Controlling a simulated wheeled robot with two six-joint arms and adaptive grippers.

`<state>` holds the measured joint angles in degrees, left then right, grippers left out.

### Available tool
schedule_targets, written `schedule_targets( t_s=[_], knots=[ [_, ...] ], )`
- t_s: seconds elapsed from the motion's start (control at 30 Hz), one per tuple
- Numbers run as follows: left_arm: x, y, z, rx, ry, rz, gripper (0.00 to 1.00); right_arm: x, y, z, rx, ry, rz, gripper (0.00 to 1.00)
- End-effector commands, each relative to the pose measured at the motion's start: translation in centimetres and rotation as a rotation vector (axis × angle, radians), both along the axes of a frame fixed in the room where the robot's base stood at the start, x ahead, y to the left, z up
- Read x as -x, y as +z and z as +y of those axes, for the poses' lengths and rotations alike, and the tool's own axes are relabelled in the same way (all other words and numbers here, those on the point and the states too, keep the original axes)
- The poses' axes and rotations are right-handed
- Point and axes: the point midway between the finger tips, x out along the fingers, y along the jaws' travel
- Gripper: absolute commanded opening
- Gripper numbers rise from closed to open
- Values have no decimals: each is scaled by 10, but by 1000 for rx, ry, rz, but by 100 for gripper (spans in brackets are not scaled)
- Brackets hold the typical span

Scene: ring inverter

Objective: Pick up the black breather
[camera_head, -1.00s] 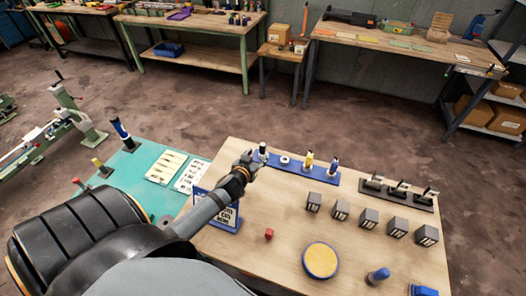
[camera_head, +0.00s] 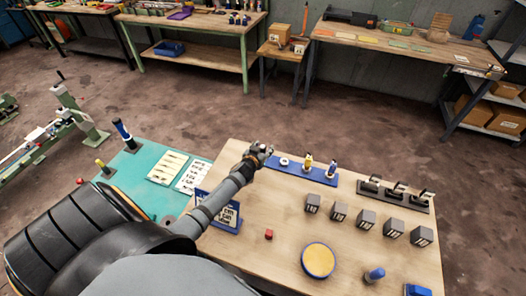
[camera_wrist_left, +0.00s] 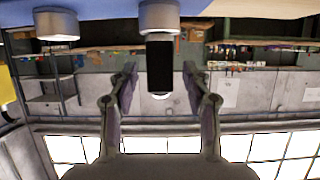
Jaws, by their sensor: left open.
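The black breather (camera_wrist_left: 159,66) shows in the left wrist view, which is upside down, as a black cylinder on a silver collar. It hangs from the top of that picture between my two fingertips, with a gap on each side. My left gripper (camera_wrist_left: 158,82) is open and holds nothing. In the head view my left gripper (camera_head: 264,150) is at the left end of the blue rack (camera_head: 318,178) and hides the breather there. My right gripper is not in view.
The rack also holds a white ring piece (camera_head: 284,161), a yellow-topped piece (camera_head: 307,160) and a blue-and-black piece (camera_head: 331,168). Several dark cubes (camera_head: 339,212) stand in front.

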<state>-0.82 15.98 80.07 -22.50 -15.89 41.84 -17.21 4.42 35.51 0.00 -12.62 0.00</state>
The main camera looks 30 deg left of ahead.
Motion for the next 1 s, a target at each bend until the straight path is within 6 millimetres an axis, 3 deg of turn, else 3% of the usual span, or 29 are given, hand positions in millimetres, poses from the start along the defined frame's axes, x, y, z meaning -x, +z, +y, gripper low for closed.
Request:
schedule_targets(
  t_s=[0.07, 0.4, 0.77, 1.0],
  knots=[
    [0, 0, 0, 0, 0, 0, 48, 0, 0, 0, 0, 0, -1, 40],
    [0, 0, 0, 0, 0, 0, 2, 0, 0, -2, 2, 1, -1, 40],
    [0, 2, 0, -2, 1, -1, 0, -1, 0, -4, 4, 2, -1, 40],
    [0, 29, 0, -3, -2, -5, 0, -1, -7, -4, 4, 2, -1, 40]
  ],
)
